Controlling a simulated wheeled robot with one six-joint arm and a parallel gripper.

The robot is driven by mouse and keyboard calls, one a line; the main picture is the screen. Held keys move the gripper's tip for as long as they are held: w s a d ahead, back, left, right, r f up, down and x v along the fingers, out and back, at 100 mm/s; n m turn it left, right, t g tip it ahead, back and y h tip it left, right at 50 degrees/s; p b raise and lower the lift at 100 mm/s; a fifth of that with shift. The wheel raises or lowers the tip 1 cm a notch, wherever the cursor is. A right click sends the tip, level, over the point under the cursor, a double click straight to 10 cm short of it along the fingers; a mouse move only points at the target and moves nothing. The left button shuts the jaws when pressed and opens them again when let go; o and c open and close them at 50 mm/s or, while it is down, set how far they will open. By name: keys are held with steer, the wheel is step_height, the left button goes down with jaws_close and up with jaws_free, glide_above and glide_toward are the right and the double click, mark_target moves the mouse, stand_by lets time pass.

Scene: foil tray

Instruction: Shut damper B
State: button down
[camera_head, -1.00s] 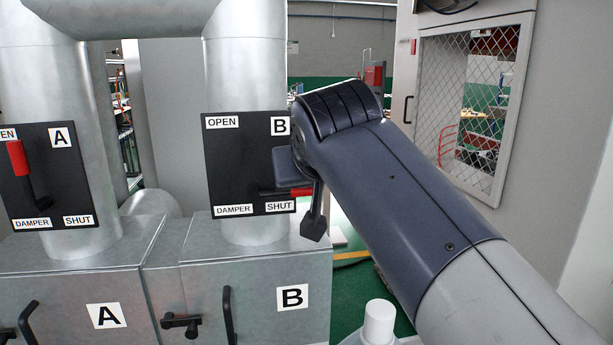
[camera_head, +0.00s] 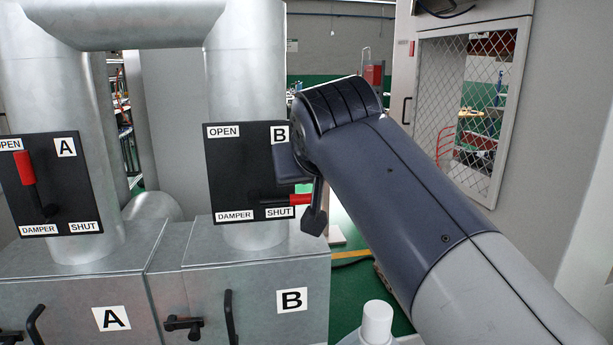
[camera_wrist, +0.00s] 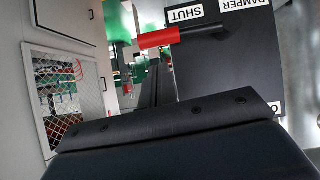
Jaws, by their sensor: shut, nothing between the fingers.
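Damper B's black plate (camera_head: 232,165) is on the right-hand duct, with OPEN at its top left and SHUT at its bottom right. Its lever lies level, its red grip (camera_head: 299,199) pointing right just above the SHUT label (camera_head: 280,212). In the wrist view the red grip (camera_wrist: 158,38) and SHUT label (camera_wrist: 185,14) show, picture inverted. My gripper (camera_head: 314,222) is shut and empty at the grip's outer end, partly overlapping it in the head view. In the wrist view its dark fingers (camera_wrist: 153,80) are close to the grip; I cannot tell whether they touch.
Damper A's plate (camera_head: 75,195) is at left, its red grip (camera_head: 25,168) up by OPEN. Metal boxes with black handles (camera_head: 230,316) stand below. A mesh-windowed panel (camera_head: 462,110) is at right. A white-capped container (camera_head: 377,322) stands at bottom centre-right.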

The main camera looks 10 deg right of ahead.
steer(key=r+v, duration=0.1)
steer(key=v, duration=1)
steer(key=shift+w+d, duration=0.2)
steer(key=shift+d, duration=0.05)
steer(key=w+a+f+n+h, duration=0.2)
steer(key=w+f, duration=0.3)
steer(key=w, duration=0.4)
steer(key=shift+w+a+f+n+h, duration=0.15)
steer(key=shift+a+n+h, duration=0.2)
steer(key=shift+h, duration=0.25)
